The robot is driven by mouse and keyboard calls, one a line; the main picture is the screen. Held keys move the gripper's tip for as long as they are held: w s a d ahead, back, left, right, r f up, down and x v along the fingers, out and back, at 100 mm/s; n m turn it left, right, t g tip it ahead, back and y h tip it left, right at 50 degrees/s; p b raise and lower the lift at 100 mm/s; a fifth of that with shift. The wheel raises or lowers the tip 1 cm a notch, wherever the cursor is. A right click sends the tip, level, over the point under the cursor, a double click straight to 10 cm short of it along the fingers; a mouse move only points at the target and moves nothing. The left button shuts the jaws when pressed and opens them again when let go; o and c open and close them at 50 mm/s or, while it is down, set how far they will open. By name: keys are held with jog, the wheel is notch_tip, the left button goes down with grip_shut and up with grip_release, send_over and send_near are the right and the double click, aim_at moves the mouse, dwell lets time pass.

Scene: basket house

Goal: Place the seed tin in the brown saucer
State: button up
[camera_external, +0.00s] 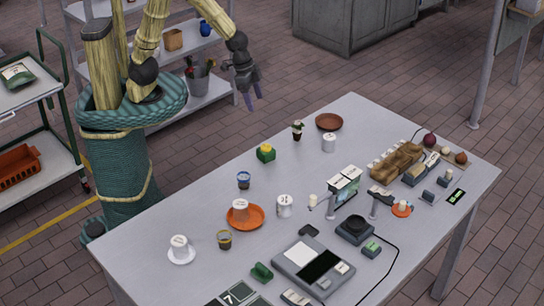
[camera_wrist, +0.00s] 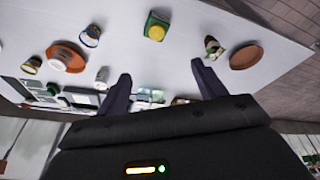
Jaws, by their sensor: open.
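The brown saucer (camera_external: 329,121) lies empty at the far end of the table; it also shows at the right of the wrist view (camera_wrist: 246,55). Several white lidded cylinders stand on the table, and I cannot tell which is the seed tin. One cylinder (camera_external: 329,142) is just in front of the brown saucer, one (camera_external: 284,205) is mid-table, one (camera_external: 240,206) is on an orange saucer (camera_external: 258,217), and one (camera_external: 179,243) is on a white saucer. My gripper (camera_external: 250,99) is open and empty, raised beyond the table's left edge; its fingers (camera_wrist: 163,86) frame the wrist view.

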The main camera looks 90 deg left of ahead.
jog(key=w+d+f+m+h+b, duration=0.1)
jog(key=w+d+m, duration=0.15)
jog(key=d, duration=0.45)
jog(key=w+d+f+m, duration=0.1)
jog(key=w+d+f, duration=0.15)
jog(key=d, duration=0.45)
jog(key=m+h, duration=0.1)
jog(key=m, duration=0.1)
send_over(283, 198)
jog(key=s+a, duration=0.4)
jog(key=f, duration=0.1)
jog(key=shift+b, duration=0.35)
jog(key=shift+d+f, duration=0.1)
jog(key=shift+f, duration=0.05)
jog(key=x, duration=0.6)
jog(key=p+x, duration=0.1)
jog(key=x, duration=0.5)
jog(key=shift+w, duration=0.2)
jog(key=shift+p+x, duration=0.8)
jog(key=shift+x, duration=1.8)
jog(key=shift+s, duration=0.1)
